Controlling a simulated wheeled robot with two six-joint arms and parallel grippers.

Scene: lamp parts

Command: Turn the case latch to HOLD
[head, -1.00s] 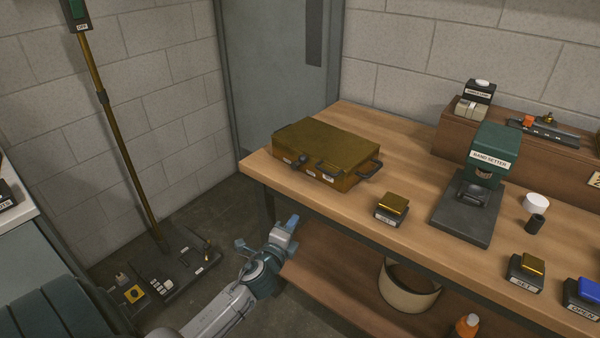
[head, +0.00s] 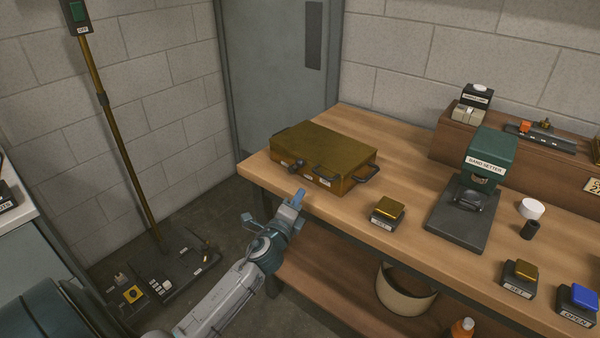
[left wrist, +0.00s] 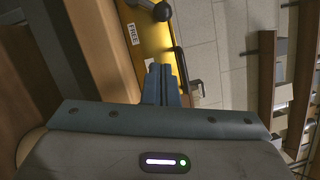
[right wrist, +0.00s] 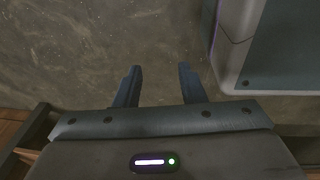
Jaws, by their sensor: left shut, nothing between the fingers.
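The brass case (head: 330,148) lies shut on the workbench, near its left end. A dark latch with a round knob (head: 297,167) is on its front side, with small white labels to either side. In the left wrist view the latch knob (left wrist: 162,12) is at the top, and a nearby label (left wrist: 134,34) reads FREE. I cannot tell exactly where the latch points. My left gripper (head: 299,196) is shut and empty, just in front of the case and apart from the latch; its fingers (left wrist: 162,82) are together. My right gripper (right wrist: 155,85) is open and empty, over the floor.
The case has dark handles (head: 367,172). The bench's front edge (head: 340,208) is close to my left gripper. A bin (head: 405,292) sits on the shelf below.

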